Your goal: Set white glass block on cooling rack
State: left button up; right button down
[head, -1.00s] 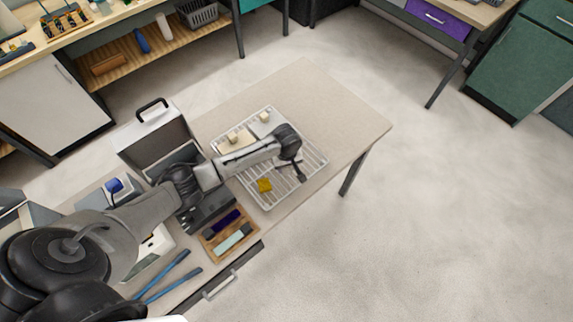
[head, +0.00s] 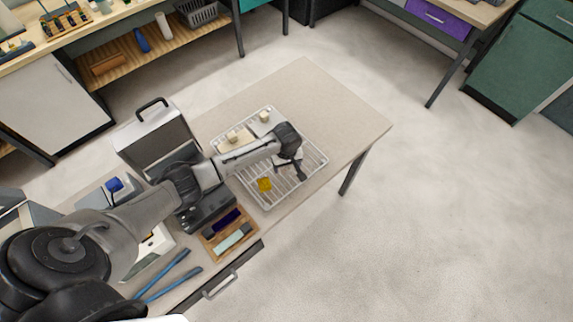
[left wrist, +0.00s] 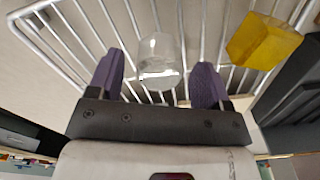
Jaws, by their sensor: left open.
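The cooling rack (head: 313,159) is a wire grid at the far end of the bench; its bars also show in the left wrist view (left wrist: 208,22). My left gripper (head: 291,165) is over the rack. In the left wrist view, its purple fingers (left wrist: 158,88) are open and apart. A clear, whitish glass block (left wrist: 160,58) lies between and just beyond the fingertips, over the rack bars, with a visible gap on each side. In the head view the gripper hides this block. My right gripper is not in view.
A yellow glass block (head: 264,185) sits on the rack, also in the wrist view (left wrist: 262,42). Two small cream blocks (head: 233,137) (head: 264,116) stand beyond it on pale plates. A wooden tray (head: 213,252) with coloured bars and an open-lidded case (head: 152,137) are nearby. The bench's far end is clear.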

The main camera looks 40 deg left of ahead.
pick_arm(q)
notch_tip(320, 180, up, 12)
jog(key=shift+f, duration=0.25)
jog(key=s+d+f+m+t, duration=0.1)
jog(key=s+d+f+m, duration=0.15)
jog(key=s, duration=0.25)
jog(key=s+d+f+m+h, duration=0.1)
jog(key=s+d+f+m, duration=0.15)
jog(key=s+d, duration=0.2)
jog(key=s+d+f+m+t, duration=0.1)
jog(key=s+d+f+m, duration=0.15)
jog(key=s, duration=0.25)
jog(key=s+r+m, duration=0.2)
jog(key=s+m, duration=0.1)
jog(key=s, duration=0.4)
jog(key=s+r+m+t, duration=0.1)
jog(key=s+r+m, duration=0.2)
jog(key=s, duration=0.5)
jog(key=shift+s+d+t+y, duration=0.2)
jog(key=shift+t+y, duration=0.1)
jog(key=shift+y, duration=0.1)
jog(key=shift+r, duration=0.1)
notch_tip(320, 180, up, 6)
jog(key=p, duration=0.6)
jog(key=shift+r+p, duration=0.25)
jog(key=shift+p, duration=0.05)
jog(key=shift+w, duration=0.1)
